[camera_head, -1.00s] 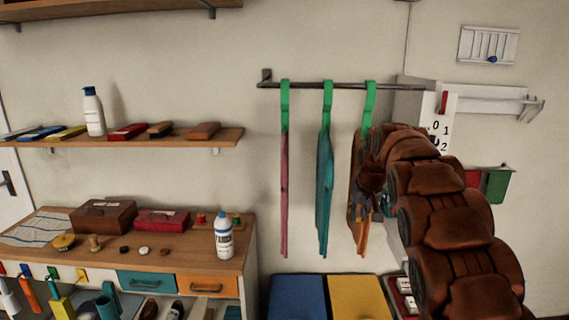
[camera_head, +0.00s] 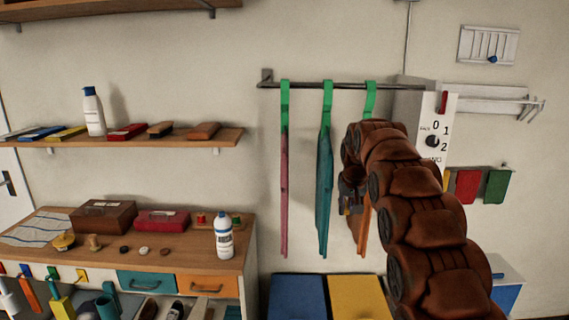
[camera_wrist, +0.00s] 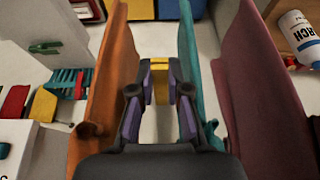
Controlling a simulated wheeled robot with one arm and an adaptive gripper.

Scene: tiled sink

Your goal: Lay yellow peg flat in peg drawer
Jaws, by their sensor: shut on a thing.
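My gripper (camera_wrist: 160,88) is shut on a narrow yellow piece (camera_wrist: 160,82), which looks like the yellow peg; only a short part of it shows between the purple pads. In the wrist view the gripper is between the orange hanging cloth (camera_wrist: 112,75) and the teal one (camera_wrist: 200,75). In the head view my gripper (camera_head: 350,192) is dark and partly hidden by my arm, and the peg cannot be made out. A teal drawer front (camera_head: 147,282) and an orange one (camera_head: 207,285) sit under the worktop; I cannot tell which is the peg drawer.
Cloths hang from green hooks on a wall rail (camera_head: 310,86), the pink one (camera_head: 284,190) furthest left. Below stand a blue lid (camera_head: 297,297) and a yellow lid (camera_head: 357,297). A white bottle (camera_head: 223,236) stands at the worktop's right end. A white dial panel (camera_head: 433,130) is behind my arm.

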